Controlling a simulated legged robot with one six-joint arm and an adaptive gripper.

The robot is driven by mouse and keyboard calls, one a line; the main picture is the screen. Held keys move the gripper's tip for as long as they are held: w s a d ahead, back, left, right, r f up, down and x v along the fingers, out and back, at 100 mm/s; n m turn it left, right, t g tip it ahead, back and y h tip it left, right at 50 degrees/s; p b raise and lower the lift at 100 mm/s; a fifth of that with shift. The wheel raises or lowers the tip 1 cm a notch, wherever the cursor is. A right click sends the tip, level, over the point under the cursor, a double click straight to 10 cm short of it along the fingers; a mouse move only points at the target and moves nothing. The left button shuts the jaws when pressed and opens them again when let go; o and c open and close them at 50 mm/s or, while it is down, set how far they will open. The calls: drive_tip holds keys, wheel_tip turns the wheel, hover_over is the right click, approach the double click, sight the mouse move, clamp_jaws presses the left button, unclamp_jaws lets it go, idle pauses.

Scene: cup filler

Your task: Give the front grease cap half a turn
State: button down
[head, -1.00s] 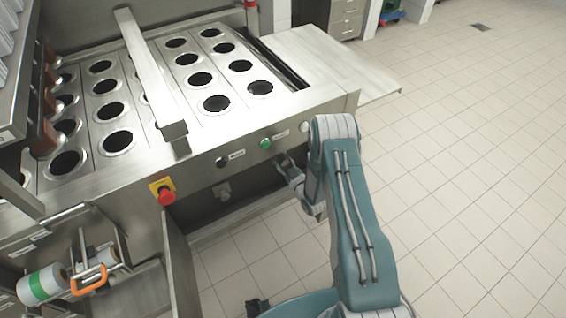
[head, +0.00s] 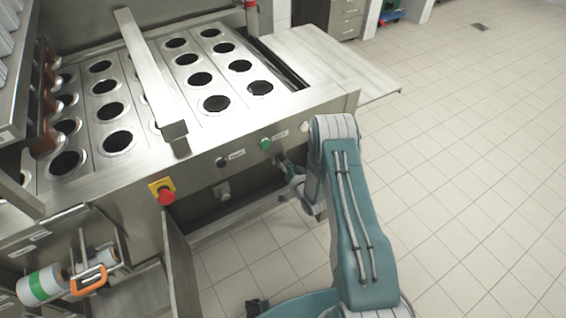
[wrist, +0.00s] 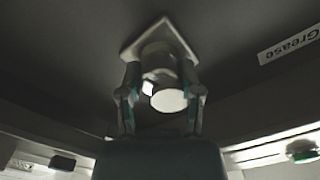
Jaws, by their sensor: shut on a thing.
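The grease cap (wrist: 168,99) is a short pale cylinder with a bright round end, on a light diamond-shaped plate (wrist: 140,38) fixed to a dark surface. My gripper (wrist: 160,96) has one finger on each side of the cap and is shut on it in the wrist view. In the head view my gripper (head: 284,164) reaches in under the front panel, right of centre. The cap it holds cannot be made out there.
A "Grease" label (wrist: 290,45) is beside the plate. The front panel carries a green button (head: 265,144), a black knob (head: 222,162) and a red emergency stop (head: 167,195). An open door (head: 178,265) stands left; floor is clear right.

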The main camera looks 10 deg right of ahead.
drive_tip(key=shift+s+f+m, duration=0.2)
drive_tip(key=shift+f+m, duration=0.1)
drive_tip(key=shift+m, duration=0.4)
drive_tip(key=shift+c, duration=2.2)
unclamp_jaws()
drive_tip(key=shift+o, duration=0.9)
drive_tip(key=shift+w+r, duration=0.1)
drive_tip(key=shift+r, duration=0.05)
